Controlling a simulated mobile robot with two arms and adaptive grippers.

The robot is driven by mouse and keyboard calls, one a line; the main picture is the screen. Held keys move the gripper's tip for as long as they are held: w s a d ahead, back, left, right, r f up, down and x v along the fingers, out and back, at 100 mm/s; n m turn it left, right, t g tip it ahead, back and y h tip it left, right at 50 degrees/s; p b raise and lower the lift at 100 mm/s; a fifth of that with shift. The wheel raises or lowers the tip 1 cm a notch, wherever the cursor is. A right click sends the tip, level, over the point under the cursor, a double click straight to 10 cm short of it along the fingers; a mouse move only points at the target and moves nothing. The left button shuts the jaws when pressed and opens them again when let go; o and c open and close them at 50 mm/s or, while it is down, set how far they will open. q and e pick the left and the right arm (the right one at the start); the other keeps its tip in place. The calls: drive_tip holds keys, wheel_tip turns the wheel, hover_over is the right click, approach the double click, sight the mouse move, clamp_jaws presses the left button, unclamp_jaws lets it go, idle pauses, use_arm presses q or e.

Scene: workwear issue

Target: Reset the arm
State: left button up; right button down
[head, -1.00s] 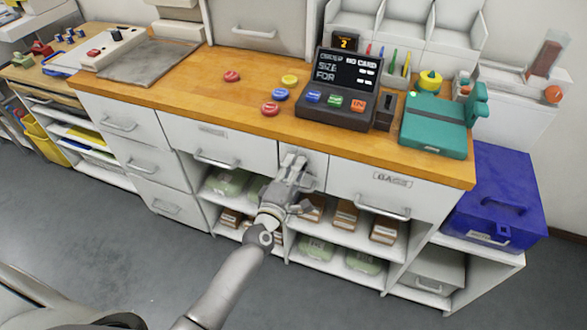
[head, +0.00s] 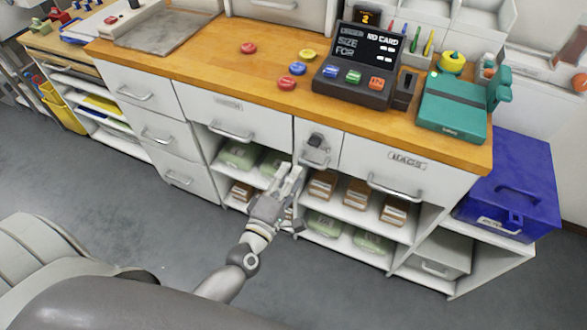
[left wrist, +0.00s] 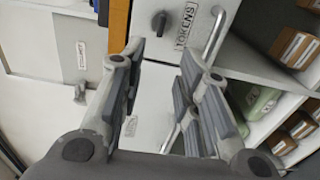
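My left gripper (head: 288,177) is in front of the open shelves below the counter, lower than the small drawer (head: 317,142) with its dark round lock and bar handle. Its fingers stand apart with nothing between them in the left wrist view (left wrist: 160,75). That view also shows the small drawer, labelled TOKENS (left wrist: 186,25), beyond the fingertips and apart from them. My left arm comes up from the lower part of the head view. My right gripper is in neither view.
The wooden counter (head: 225,70) holds an order terminal (head: 355,75), coloured discs and a teal device (head: 452,105). Shelves below hold brown boxes (head: 356,192) and green packs (head: 325,224). A blue case (head: 512,185) stands at right. The grey floor (head: 110,175) in front is clear.

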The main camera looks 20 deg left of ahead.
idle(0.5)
use_arm(q)
drive_tip(key=s+d+f+m+g+h, duration=0.1)
drive_tip(key=s+f+m+g, duration=0.4)
drive_tip(key=f, duration=1)
drive_tip(key=s+f+m+g, duration=0.3)
drive_tip(key=s+f+m, duration=0.3)
drive_tip(key=f, duration=0.8)
drive_tip(key=s+a+f+m+g, duration=0.2)
drive_tip(key=s+f, duration=0.4)
drive_tip(key=s, duration=0.3)
drive_tip(key=s+a+f+m+g+y, duration=0.1)
drive_tip(key=s+f+m+g, duration=0.3)
drive_tip(key=s, duration=0.6)
drive_tip(key=s+a+f+m+g, duration=0.2)
drive_tip(key=s+f+m+g, duration=0.1)
drive_tip(key=s+f, duration=0.4)
drive_tip(key=shift+s+a+f+y, duration=0.3)
drive_tip(key=shift+s+a, duration=0.05)
drive_tip(key=shift+s, duration=0.8)
